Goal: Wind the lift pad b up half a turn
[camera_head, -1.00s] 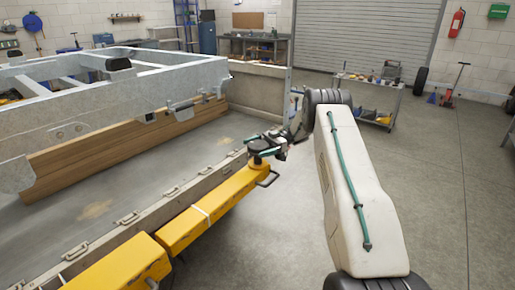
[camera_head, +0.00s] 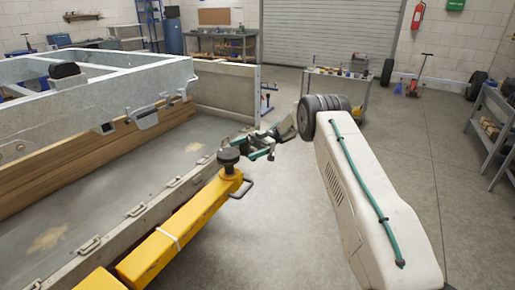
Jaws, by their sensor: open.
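A black round lift pad (camera_head: 228,155) sits on a short stem at the far end of a yellow lift arm (camera_head: 196,210). I cannot read a letter on it. My gripper (camera_head: 250,150) is open and empty, just right of and beyond the pad. Its dark fingers with green parts point left toward the pad. In this view their left end nearly meets the pad's edge, and I cannot tell whether they touch it.
A grey trailer frame (camera_head: 115,92) stands at left on wooden beams (camera_head: 70,165). A low walled platform edge with handles (camera_head: 137,210) runs beside the yellow arm. A wire handle (camera_head: 245,188) sticks out by the pad.

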